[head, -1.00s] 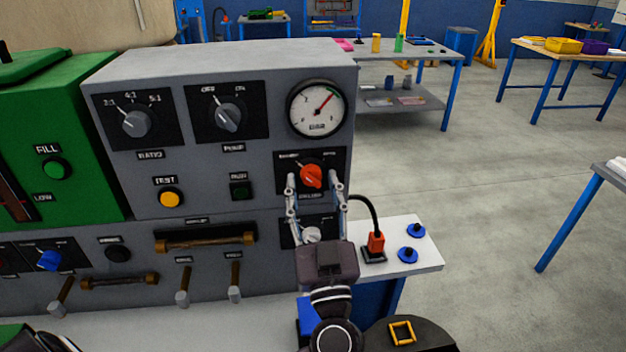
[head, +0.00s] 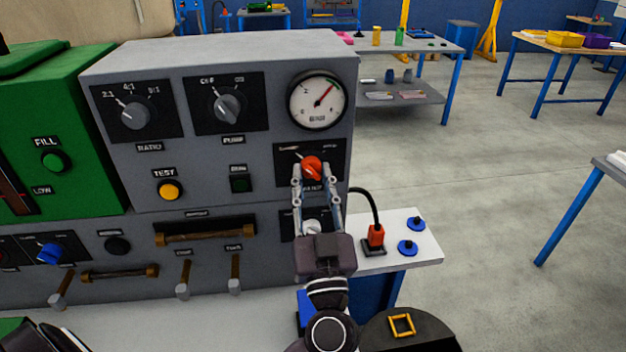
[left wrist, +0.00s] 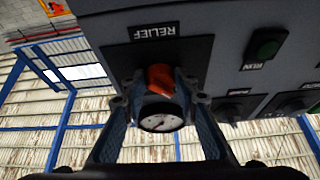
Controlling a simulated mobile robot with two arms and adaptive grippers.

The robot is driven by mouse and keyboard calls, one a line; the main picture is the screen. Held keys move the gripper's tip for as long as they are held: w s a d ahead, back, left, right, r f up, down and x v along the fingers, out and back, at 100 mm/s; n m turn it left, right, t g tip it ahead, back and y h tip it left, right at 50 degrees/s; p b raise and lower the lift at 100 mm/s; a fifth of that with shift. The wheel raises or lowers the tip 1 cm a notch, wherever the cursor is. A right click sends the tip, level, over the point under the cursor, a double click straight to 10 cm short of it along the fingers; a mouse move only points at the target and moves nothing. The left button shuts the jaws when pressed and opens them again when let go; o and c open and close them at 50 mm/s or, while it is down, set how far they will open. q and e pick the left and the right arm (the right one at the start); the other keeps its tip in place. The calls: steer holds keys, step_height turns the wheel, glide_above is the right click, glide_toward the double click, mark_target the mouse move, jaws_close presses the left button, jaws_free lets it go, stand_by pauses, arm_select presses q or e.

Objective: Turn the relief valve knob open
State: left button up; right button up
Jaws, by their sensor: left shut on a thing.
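The relief valve knob (head: 312,167) is red-orange and sits on a black plate below the gauge on the grey panel. Its pointer appears tilted to the upper left, toward the left of two small labels that I cannot read. My left gripper (head: 313,173) comes up from below and is shut on the knob, one finger on each side. In the left wrist view the knob (left wrist: 160,79) sits between the fingertips, beside an upside-down RELIEF label (left wrist: 153,32).
The gauge (head: 317,101) above has its needle toward the upper right. A pale knob (head: 312,227) sits just below, partly behind my gripper. The RUN button (head: 240,183) is to the left. A red plug (head: 375,237) with a black cable stands on the ledge at right.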

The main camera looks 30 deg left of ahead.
arm_select(q)
steer(key=shift+s+a+m+t+h, duration=0.1)
steer(key=shift+m+t+h, duration=0.3)
steer(key=shift+m, duration=0.5)
steer(key=m+h, duration=0.1)
steer(key=m, duration=0.1)
steer(key=shift+m, duration=0.3)
steer(key=m+h, duration=0.1)
steer(key=m, duration=0.1)
steer(key=shift+s+a+r+m+t+h, duration=0.1)
steer(key=shift+r+m+t+h, duration=0.1)
steer(key=shift+m+t+h, duration=0.15)
steer(key=shift+a+r+m+h+p, duration=0.15)
steer(key=shift+m+h+p, duration=0.5)
steer(key=shift+m+p, duration=0.4)
steer(key=m+h+p, duration=0.1)
steer(key=m+p, duration=0.2)
steer(key=p, duration=0.1)
steer(key=m+g+h+p, duration=0.1)
steer(key=m+p, duration=0.3)
steer(key=r+m+h+p, duration=0.1)
steer(key=m+p, duration=0.2)
steer(key=p, duration=0.2)
steer(key=shift+s+a+m+g+h, duration=0.1)
steer(key=shift+s+m+g+h, duration=0.05)
steer(key=shift+m+g+h, duration=0.2)
steer(key=shift+f+m+g+p, duration=0.3)
steer(key=shift+m+p, duration=0.55)
steer(key=shift+p, duration=0.5)
